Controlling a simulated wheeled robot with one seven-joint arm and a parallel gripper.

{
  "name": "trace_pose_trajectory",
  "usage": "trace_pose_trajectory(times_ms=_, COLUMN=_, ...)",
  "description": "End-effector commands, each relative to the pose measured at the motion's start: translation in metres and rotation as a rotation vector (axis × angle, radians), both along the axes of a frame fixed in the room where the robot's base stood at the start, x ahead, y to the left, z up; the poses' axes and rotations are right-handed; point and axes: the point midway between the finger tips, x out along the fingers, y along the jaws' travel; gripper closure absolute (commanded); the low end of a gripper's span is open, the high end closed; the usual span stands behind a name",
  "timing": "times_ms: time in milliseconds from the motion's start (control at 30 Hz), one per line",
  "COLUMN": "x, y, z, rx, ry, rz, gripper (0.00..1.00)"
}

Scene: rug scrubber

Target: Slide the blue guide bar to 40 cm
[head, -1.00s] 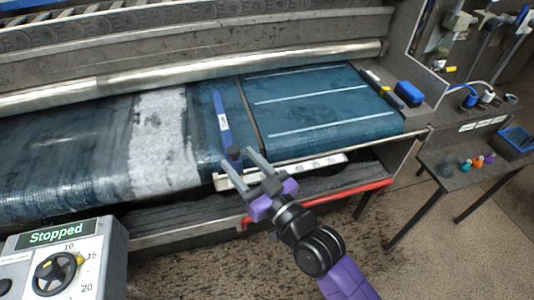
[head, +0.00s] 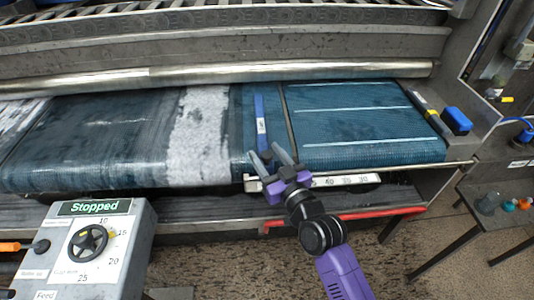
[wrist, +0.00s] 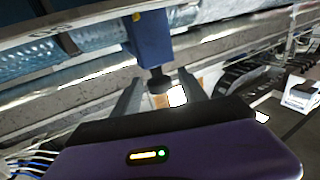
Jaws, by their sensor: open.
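The blue guide bar (head: 261,118) lies across the blue-green belt, with a small white label on it. Its near end is partly hidden by my gripper (head: 264,152). My gripper is open, its two fingers pointing at that near end. In the wrist view the blue bar (wrist: 152,38) ends in a dark knob (wrist: 158,80), which shows between the open fingers (wrist: 161,88). I cannot tell whether they touch it. The white scale (head: 345,181) along the front edge reads 40, 35, 30 from left to right. The bar stands left of the 40 mark; its exact reading is hidden.
A control box (head: 95,225) with a dial and a "Stopped" display stands at the lower left. A red bar (head: 370,214) runs below the scale. A long metal roller (head: 220,75) crosses behind the bar. A blue block (head: 457,121) sits at the right end.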

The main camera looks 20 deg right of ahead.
Motion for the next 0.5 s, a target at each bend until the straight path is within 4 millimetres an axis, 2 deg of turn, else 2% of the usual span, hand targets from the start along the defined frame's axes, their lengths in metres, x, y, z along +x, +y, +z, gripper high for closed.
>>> trace_pose_trajectory(times_ms=267, x=0.0010, y=0.0001, z=-0.0002, rx=0.000, ry=0.000, rz=0.000, gripper=0.52)
trace_pose_trajectory(times_ms=500, x=0.0009, y=0.0002, z=-0.0001, rx=-0.001, ry=0.000, rz=0.000, gripper=0.99)
